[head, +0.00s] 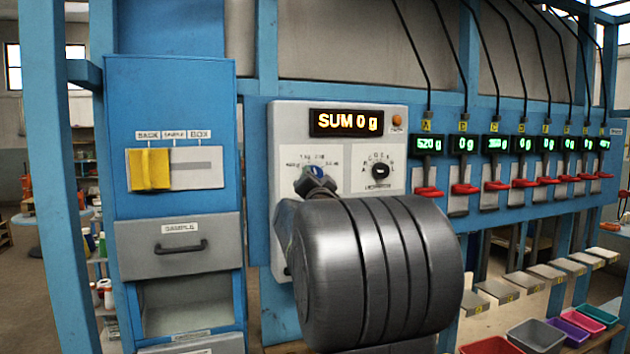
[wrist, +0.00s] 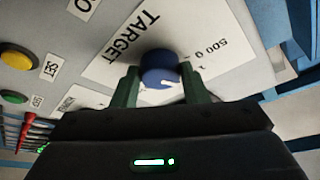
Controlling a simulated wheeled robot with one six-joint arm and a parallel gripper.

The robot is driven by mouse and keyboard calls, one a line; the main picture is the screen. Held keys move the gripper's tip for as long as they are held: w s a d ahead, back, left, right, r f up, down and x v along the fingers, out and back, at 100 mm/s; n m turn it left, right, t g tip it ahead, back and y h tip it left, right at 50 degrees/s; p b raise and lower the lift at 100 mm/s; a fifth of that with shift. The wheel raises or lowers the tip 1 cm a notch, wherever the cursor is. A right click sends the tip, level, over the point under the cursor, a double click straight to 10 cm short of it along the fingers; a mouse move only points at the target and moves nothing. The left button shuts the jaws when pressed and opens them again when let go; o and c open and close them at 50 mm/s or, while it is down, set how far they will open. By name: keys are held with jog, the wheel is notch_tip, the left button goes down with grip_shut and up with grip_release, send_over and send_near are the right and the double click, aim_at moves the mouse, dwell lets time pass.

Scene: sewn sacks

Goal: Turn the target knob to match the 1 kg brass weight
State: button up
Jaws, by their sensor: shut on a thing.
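The blue target knob (wrist: 158,66) sits on a white card marked TARGET, with a 500 g label and a partly hidden label beginning with 1. My gripper (wrist: 159,76) is shut on the knob, one green finger on each side. The knob's white mark faces the lower right in the wrist view. In the head view the knob (head: 319,171) shows blue at the tip of my gripper (head: 314,181), and my forearm covers the panel below it. The marks around the knob are too small to read there. I see no brass weight.
The grey panel (head: 285,112) shows SUM 0 g on its display (head: 346,122). A black knob (head: 380,171) is to the right of my gripper. A row of displays with red levers (head: 429,191) runs right. A yellow slider (head: 149,169) and sample drawer (head: 178,246) are left.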

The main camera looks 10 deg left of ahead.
jog(key=o, duration=1)
jog(key=shift+s, duration=0.1)
jog(key=b+v, duration=0.3)
jog(key=v, duration=1)
jog(key=shift+s+d+f, duration=0.1)
jog(key=shift+s+d, duration=0.05)
jog(key=shift+s, duration=0.1)
jog(key=shift+w, duration=0.15)
jog(key=p+x, duration=0.3)
jog(key=x, duration=1)
jog(key=shift+w, duration=0.2)
jog(key=shift+s, duration=0.1)
